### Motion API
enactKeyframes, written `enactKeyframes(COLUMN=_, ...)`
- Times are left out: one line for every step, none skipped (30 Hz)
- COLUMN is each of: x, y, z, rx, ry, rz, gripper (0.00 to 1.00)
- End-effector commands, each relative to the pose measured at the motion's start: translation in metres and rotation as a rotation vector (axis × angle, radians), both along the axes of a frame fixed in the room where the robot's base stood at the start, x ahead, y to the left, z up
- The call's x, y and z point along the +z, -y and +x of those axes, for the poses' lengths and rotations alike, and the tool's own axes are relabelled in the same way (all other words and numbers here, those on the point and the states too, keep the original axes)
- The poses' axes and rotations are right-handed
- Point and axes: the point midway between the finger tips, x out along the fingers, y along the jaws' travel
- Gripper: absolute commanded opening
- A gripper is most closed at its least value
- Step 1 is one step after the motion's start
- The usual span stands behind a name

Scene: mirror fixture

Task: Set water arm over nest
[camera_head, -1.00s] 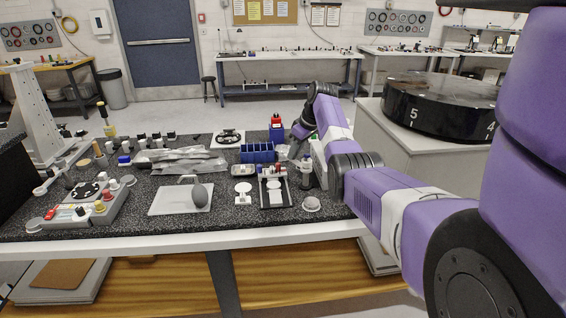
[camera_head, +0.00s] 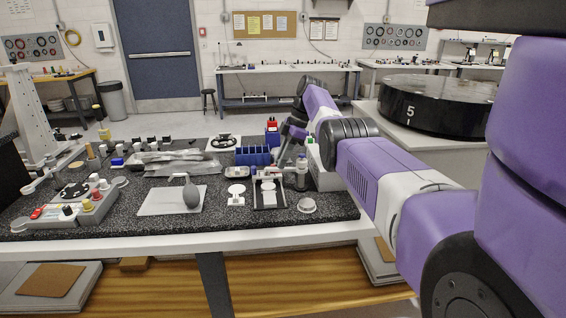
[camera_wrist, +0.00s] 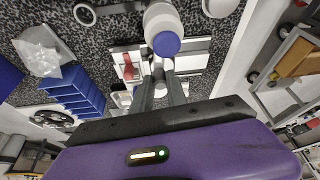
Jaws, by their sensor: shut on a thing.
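The small fixture (camera_head: 269,194), a dark frame with a pale plate, stands near the bench's front edge. It also shows in the wrist view (camera_wrist: 191,62), with a red part on its left side. I cannot clearly tell the water arm from the nest. My gripper (camera_wrist: 160,80) points down at the fixture. Its two fingers are shut on a small pale part between their tips, likely the water arm; the tips partly hide it.
A blue bin row (camera_head: 253,156) is behind. A white disc (camera_head: 236,189), a grey bulb (camera_head: 191,195) on a mat and a knob (camera_head: 306,205) are nearby.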

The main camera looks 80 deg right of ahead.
Motion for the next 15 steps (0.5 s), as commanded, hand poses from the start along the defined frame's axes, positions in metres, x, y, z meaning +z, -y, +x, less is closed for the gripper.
enactKeyframes(x=-0.0007, y=-0.0015, z=0.0008, rx=0.026, ry=0.003, rz=-0.002, gripper=0.00)
enactKeyframes(x=-0.0007, y=-0.0024, z=0.0006, rx=0.040, ry=0.003, rz=-0.001, gripper=0.00)
enactKeyframes(x=-0.0008, y=-0.0037, z=0.0002, rx=0.058, ry=0.003, rz=-0.001, gripper=0.00)
enactKeyframes(x=-0.0004, y=-0.0044, z=0.0000, rx=0.071, ry=0.003, rz=-0.001, gripper=0.00)
enactKeyframes(x=0.0000, y=-0.0050, z=-0.0002, rx=0.082, ry=0.003, rz=-0.001, gripper=0.00)
enactKeyframes(x=0.0001, y=-0.0059, z=-0.0006, rx=0.095, ry=0.003, rz=-0.001, gripper=0.00)
enactKeyframes(x=0.0001, y=-0.0065, z=-0.0008, rx=0.104, ry=0.003, rz=-0.001, gripper=0.00)
enactKeyframes(x=-0.0001, y=-0.0071, z=-0.0011, rx=0.112, ry=0.003, rz=-0.001, gripper=0.00)
enactKeyframes(x=0.0001, y=-0.0077, z=-0.0013, rx=0.122, ry=0.003, rz=-0.001, gripper=0.00)
enactKeyframes(x=0.0002, y=-0.0080, z=-0.0015, rx=0.127, ry=0.003, rz=-0.001, gripper=0.00)
enactKeyframes(x=0.0004, y=-0.0082, z=-0.0016, rx=0.131, ry=0.003, rz=-0.001, gripper=0.00)
enactKeyframes(x=0.0007, y=-0.0085, z=-0.0017, rx=0.136, ry=0.002, rz=-0.001, gripper=0.00)
enactKeyframes(x=0.0007, y=-0.0088, z=-0.0018, rx=0.139, ry=0.002, rz=-0.002, gripper=0.00)
enactKeyframes(x=0.0008, y=-0.0089, z=-0.0019, rx=0.142, ry=0.002, rz=-0.002, gripper=0.00)
enactKeyframes(x=0.0009, y=-0.0091, z=-0.0020, rx=0.144, ry=0.002, rz=-0.002, gripper=0.00)
